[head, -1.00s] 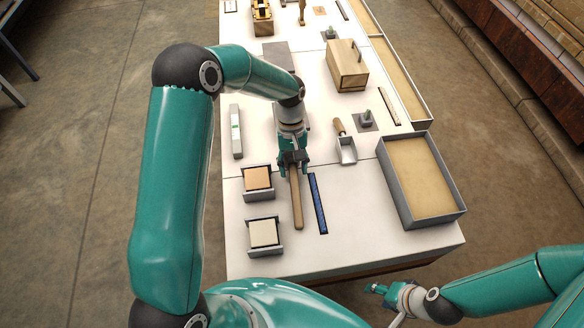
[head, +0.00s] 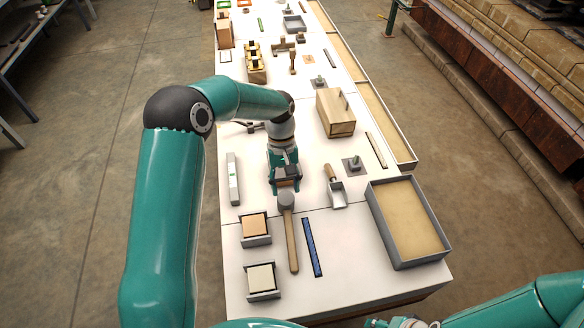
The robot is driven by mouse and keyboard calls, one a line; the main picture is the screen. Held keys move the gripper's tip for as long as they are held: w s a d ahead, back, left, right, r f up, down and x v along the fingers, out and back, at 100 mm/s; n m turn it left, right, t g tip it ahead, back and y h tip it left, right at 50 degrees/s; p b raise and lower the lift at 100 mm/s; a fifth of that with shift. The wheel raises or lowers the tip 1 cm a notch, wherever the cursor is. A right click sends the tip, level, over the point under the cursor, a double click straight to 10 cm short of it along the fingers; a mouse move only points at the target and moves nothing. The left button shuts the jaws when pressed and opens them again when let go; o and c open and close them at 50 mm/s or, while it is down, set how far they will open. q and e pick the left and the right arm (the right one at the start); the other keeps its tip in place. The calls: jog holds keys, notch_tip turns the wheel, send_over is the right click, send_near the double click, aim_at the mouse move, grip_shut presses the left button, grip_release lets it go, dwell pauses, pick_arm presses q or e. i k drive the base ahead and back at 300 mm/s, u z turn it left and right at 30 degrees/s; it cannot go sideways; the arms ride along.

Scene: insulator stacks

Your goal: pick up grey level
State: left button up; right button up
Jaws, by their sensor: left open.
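The grey level (head: 233,178) is a slim light grey bar with a green vial mark. It lies lengthwise near the left edge of the white table. My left gripper (head: 286,189) is open and points down, to the right of the level and apart from it. It is just beyond the grey head of a mallet (head: 292,245); I cannot tell whether they touch. My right gripper (head: 376,323) shows only partly at the bottom edge, and its jaws cannot be made out.
Two small holders, with a tan block (head: 255,225) and a cream block (head: 261,278), stand at the front left. A blue strip (head: 312,247), a scoop (head: 337,196) and a sand-filled tray (head: 397,265) lie to the right. A wooden box (head: 335,115) stands farther back.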

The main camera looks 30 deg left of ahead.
aim_at(234, 187)
jog(key=k, duration=1)
